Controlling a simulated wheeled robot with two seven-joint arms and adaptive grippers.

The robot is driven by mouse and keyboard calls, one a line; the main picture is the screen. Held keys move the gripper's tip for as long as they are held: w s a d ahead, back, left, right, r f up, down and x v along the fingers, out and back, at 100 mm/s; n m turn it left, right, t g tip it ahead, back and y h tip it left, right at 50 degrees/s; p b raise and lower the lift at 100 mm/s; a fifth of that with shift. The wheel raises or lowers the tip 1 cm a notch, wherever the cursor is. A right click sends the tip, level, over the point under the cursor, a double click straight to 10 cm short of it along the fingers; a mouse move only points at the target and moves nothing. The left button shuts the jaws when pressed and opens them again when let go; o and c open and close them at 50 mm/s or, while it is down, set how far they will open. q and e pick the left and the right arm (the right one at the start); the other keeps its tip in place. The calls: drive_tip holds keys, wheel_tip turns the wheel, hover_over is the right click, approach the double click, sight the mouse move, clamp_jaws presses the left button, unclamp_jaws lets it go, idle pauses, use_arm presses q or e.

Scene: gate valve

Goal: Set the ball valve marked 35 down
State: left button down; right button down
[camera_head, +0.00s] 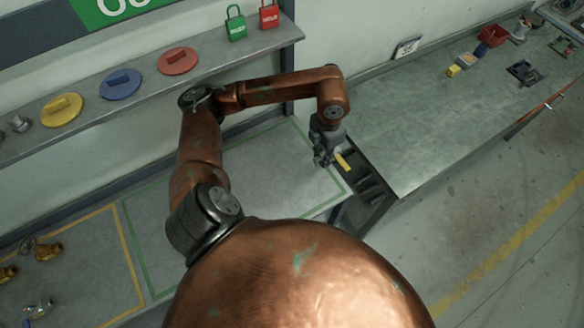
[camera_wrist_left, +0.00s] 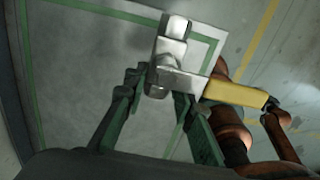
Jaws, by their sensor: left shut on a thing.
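My left gripper (camera_head: 322,154) is shut on a ball valve with a yellow lever (camera_head: 343,161). In the left wrist view the valve's silver metal body (camera_wrist_left: 178,78) sits between the fingertips (camera_wrist_left: 157,88), and its yellow lever (camera_wrist_left: 235,94) points to the right. The valve appears held above the right end of the green-outlined area (camera_head: 275,172) of the bench; the exact height is unclear. No number can be read on the valve. In the head view the gripper hides most of the valve body. My right gripper does not show.
A shelf above holds yellow, blue and red discs (camera_head: 178,61) and padlocks (camera_head: 236,23). The green-outlined area looks clear.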

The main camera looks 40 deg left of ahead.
use_arm(q)
drive_tip(key=s+a+f, duration=0.1)
drive_tip(key=a+f, duration=0.1)
drive_tip(key=s+a+f+p, duration=0.1)
drive_tip(key=s+a+f, duration=0.2)
drive_tip(key=a+f, duration=0.1)
drive_tip(key=shift+s+f+p, duration=0.1)
drive_tip(key=shift+s+p, duration=0.1)
drive_tip(key=shift+p, duration=0.15)
drive_tip(key=shift+s+a+f, duration=0.3)
drive_tip(key=shift+f, duration=0.35)
wheel_tip(320, 180, down, 3)
drive_tip(key=shift+r+p, duration=0.1)
drive_tip(key=shift+p, duration=0.55)
drive_tip(key=shift+f, duration=0.25)
drive_tip(key=c, duration=1.6)
unclamp_jaws()
